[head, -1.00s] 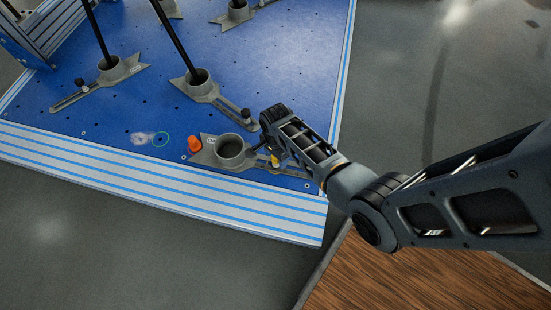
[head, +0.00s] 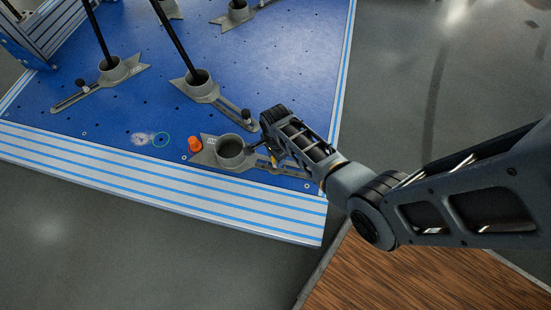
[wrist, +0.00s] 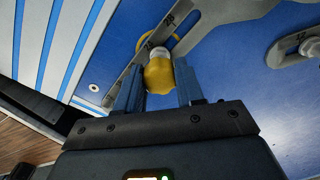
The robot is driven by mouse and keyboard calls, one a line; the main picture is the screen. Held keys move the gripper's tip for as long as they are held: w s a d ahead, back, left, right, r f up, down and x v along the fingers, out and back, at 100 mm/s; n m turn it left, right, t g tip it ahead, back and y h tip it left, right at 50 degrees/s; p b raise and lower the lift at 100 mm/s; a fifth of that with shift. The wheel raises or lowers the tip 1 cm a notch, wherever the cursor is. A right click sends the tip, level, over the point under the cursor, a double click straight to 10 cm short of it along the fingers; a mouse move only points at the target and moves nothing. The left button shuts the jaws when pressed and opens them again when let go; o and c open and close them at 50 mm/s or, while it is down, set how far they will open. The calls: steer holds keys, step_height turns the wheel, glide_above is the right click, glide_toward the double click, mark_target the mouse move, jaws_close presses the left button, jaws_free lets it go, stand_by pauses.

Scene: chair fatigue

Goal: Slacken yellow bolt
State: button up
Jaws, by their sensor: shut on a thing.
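The yellow bolt (wrist: 158,75) has a rounded yellow head and stands in the slot of a grey metal bracket. My gripper (wrist: 158,88) is shut on the bolt head, with one blue-grey finger on each side of it. In the head view only a small bit of yellow (head: 274,160) shows below my gripper (head: 271,153). The grey bracket (head: 207,157) with its round cup lies at the front edge of the blue plate. The lower part of the bolt is partly hidden by its head.
An orange cap (head: 194,144) stands left of the cup. Behind, other grey brackets (head: 196,91) hold leaning black legs (head: 174,40). A dark knob (head: 246,117) sits close behind my gripper. The blue plate (head: 110,135) is open to the left.

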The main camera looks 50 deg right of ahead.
steer(key=n, duration=0.3)
steer(key=shift+p, duration=0.35)
steer(key=shift+n, duration=0.5)
steer(key=n, duration=0.4)
steer(key=shift+p, duration=0.3)
steer(key=n, duration=0.3)
steer(key=shift+n, duration=0.4)
